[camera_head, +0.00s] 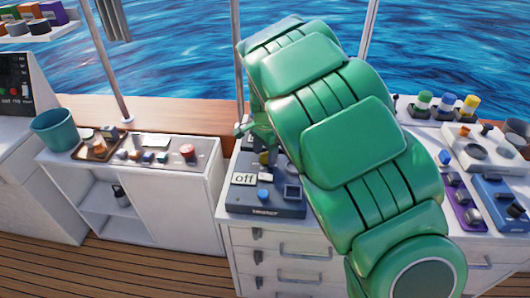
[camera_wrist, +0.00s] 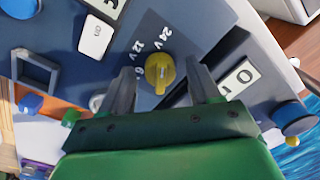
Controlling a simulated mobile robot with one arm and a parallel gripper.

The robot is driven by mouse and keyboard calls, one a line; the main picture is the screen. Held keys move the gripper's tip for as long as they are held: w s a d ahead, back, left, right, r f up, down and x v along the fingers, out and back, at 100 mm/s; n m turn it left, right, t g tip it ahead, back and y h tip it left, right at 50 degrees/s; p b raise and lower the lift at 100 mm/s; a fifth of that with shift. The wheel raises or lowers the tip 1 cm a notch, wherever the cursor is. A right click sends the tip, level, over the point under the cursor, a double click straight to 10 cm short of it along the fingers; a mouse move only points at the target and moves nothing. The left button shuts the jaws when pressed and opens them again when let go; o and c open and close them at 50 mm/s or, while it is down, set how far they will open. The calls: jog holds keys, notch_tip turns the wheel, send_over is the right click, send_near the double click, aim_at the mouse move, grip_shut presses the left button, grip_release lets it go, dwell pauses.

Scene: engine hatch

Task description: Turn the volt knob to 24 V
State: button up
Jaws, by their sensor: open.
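The volt knob (camera_wrist: 159,72) is yellow and round, on a dark blue-grey panel (camera_wrist: 62,45). White labels beside it in the wrist view include 24 V and 12 V, with a third label partly legible. I cannot tell clearly which label the knob points at. My gripper (camera_wrist: 160,68) is open, with one grey finger on each side of the knob and gaps visible between. I cannot tell whether the fingertips reach down to the knob's depth. In the head view the panel (camera_head: 265,208) stands on a white cabinet, and my green arm hides part of it.
A white plate (camera_wrist: 96,36), a square frame (camera_wrist: 35,70) and blue knobs (camera_wrist: 295,118) surround the knob area. A white display (camera_wrist: 240,78) lies beyond the right finger. In the head view, purple and blue boxes (camera_head: 493,195) stand right, and a lower white cabinet (camera_head: 165,197) stands left.

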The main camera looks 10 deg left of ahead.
aim_at(266, 154)
notch_tip(266, 154, up, 7)
jog(key=shift+d+r, duration=0.1)
jog(key=shift+r, duration=0.1)
jog(key=shift+s+r, duration=0.1)
jog(key=shift+r, duration=0.1)
dwell(0.4)
